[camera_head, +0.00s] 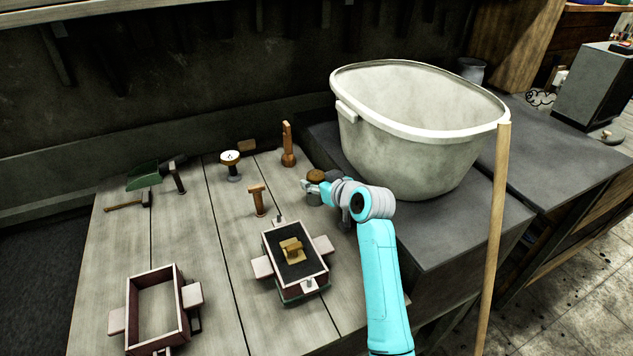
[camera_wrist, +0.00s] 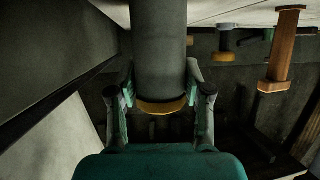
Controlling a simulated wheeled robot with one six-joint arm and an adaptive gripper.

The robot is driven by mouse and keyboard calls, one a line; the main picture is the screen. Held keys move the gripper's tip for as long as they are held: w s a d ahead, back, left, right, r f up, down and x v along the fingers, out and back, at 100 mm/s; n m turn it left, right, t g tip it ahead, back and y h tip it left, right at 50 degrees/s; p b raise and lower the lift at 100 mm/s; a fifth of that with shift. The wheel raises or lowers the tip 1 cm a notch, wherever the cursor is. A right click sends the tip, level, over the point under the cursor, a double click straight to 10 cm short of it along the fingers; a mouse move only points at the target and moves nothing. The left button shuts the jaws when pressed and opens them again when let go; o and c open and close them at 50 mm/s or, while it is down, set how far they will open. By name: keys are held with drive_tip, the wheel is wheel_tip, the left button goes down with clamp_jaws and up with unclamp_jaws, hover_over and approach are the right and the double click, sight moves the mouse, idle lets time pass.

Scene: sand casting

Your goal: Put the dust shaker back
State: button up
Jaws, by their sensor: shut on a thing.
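The dust shaker is a dark grey cylinder with an orange-brown top (camera_head: 315,175). It is near the right edge of the wooden table, beside the big tub. My gripper (camera_head: 318,188) reaches it from the right and is shut around it. In the wrist view the shaker's grey body (camera_wrist: 158,45) stands between the two fingers (camera_wrist: 158,88), which press its sides near the orange rim. That view appears upside down. The shaker looks upright. Its base is partly hidden, and I cannot tell whether it touches the table.
A large whitish tub (camera_head: 415,150) stands right behind my arm, with a wooden pole (camera_head: 495,230) beside it. A wooden rammer (camera_head: 288,145), a gauge (camera_head: 230,160), a small mallet-like tool (camera_head: 257,198) and a sand-filled flask (camera_head: 268,250) are nearby. An empty frame (camera_head: 132,310) lies front left.

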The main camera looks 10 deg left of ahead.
drive_tip(key=o, duration=1)
drive_tip(key=shift+f, duration=0.1)
drive_tip(key=v, duration=1.2)
